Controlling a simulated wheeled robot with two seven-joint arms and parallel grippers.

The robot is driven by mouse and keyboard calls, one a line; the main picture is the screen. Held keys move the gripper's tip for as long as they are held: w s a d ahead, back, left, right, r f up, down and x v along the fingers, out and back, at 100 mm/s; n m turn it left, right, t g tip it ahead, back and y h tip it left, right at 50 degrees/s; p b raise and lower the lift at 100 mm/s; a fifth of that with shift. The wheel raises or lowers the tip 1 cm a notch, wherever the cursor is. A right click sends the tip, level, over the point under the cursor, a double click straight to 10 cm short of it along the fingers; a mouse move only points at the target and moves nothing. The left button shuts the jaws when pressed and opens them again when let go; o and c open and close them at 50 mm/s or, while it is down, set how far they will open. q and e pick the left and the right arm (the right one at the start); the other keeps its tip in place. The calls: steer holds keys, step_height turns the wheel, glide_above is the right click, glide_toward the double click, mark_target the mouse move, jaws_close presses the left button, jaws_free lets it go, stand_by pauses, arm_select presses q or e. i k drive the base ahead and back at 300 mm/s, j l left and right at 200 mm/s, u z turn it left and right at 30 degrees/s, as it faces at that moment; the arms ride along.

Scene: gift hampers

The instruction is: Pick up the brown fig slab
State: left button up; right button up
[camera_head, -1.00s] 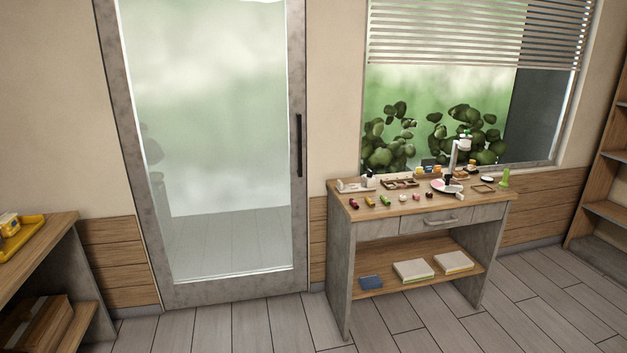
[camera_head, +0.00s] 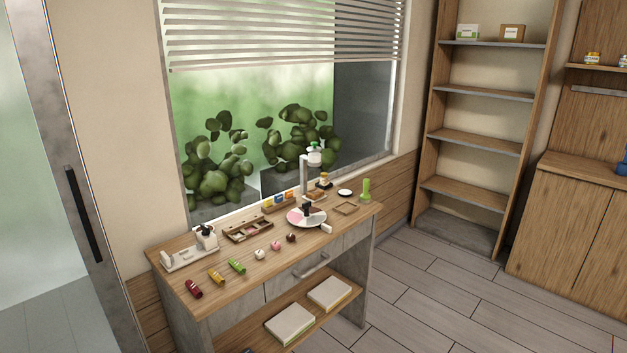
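I cannot make out for sure which thing is the brown fig slab at this distance. A small dark brown piece (camera_head: 291,238) lies near the front of the wooden table (camera_head: 246,283), at the right end of a row. A flat brown item (camera_head: 315,195) sits at the back of the table, near a white stand (camera_head: 304,176). Neither gripper is in view.
Tall shelves (camera_head: 480,142) and a cabinet (camera_head: 570,225) stand right. The floor (camera_head: 430,290) between is clear.

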mark_target(316, 193)
steer(key=i+l+z, duration=0.2)
steer(key=i+z, duration=0.2)
steer(key=i+l+z, duration=0.15)
steer(key=i+z, duration=0.65)
steer(key=i+j+z, duration=0.2)
steer(key=i+z, duration=0.15)
steer(key=i+l, duration=0.15)
steer(key=i, duration=0.55)
steer(key=i+l, duration=0.15)
steer(key=i, duration=0.55)
steer(key=u, duration=1.8)
